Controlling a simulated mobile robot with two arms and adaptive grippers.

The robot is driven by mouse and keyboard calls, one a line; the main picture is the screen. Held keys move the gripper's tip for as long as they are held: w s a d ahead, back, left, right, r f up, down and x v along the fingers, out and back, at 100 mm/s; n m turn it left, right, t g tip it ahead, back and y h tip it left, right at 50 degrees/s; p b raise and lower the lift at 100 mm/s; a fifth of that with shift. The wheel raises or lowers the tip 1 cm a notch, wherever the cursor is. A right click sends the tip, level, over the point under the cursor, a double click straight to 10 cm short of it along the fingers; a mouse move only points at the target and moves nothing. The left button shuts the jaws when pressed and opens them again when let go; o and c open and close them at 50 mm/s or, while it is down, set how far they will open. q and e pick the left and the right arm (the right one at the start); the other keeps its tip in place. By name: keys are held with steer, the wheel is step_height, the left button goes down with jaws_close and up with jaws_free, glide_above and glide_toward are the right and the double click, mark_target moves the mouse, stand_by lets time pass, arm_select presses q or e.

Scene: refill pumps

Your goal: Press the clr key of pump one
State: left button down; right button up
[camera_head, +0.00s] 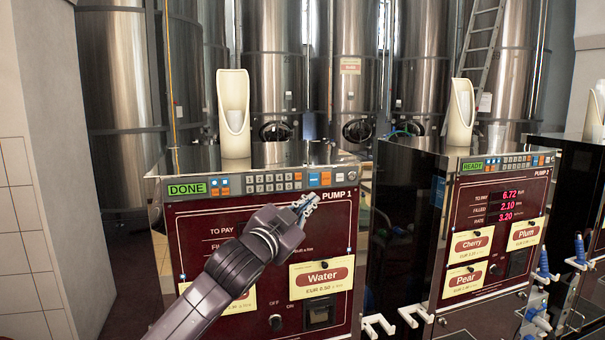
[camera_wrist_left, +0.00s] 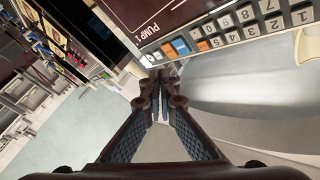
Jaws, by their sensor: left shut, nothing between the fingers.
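Pump one (camera_head: 200,222) stands at the left with a dark red front marked PUMP 1. Its key strip (camera_head: 258,183) runs along the top of the front, with a green display (camera_head: 187,188) reading DONE, number keys, and blue and orange keys. The key labels are too small to read, so I cannot tell which is clr. My left gripper (camera_head: 306,206) is shut and empty in front of the panel, just below the strip's right part. In the left wrist view the fingertips (camera_wrist_left: 160,74) are close to the strip's blue key (camera_wrist_left: 181,46); contact cannot be told. My right gripper is out of view.
Pump 2 (camera_head: 462,205) stands to the right, its green display reading READY. A cream cup-shaped holder (camera_head: 233,140) stands on pump one. Yellow Water, Cherry, Pear and Plum labels mark the fronts. White hooks (camera_head: 378,325) stick out low between the pumps. Steel tanks (camera_head: 275,60) fill the back.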

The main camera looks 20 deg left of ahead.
mark_target(298, 176)
arm_select(q)
steer(key=r, duration=0.2)
steer(key=s+r, duration=0.1)
steer(key=shift+d, duration=0.4)
steer(key=shift+w+a+p, duration=0.45)
steer(key=shift+w+a, duration=0.4)
steer(key=shift+w, duration=0.35)
steer(key=shift+w+a+p, duration=0.4)
steer(key=shift+w+a, duration=0.4)
steer(key=shift+w, duration=0.45)
steer(key=shift+w+a+p, duration=0.45)
steer(key=shift+w+a, duration=0.4)
steer(key=shift+w, duration=0.35)
steer(key=shift+r, duration=0.1)
steer(key=shift+w+a+p, duration=0.15)
steer(key=shift+w+p, duration=0.05)
steer(key=shift+p, duration=0.2)
steer(key=shift+w, duration=0.1)
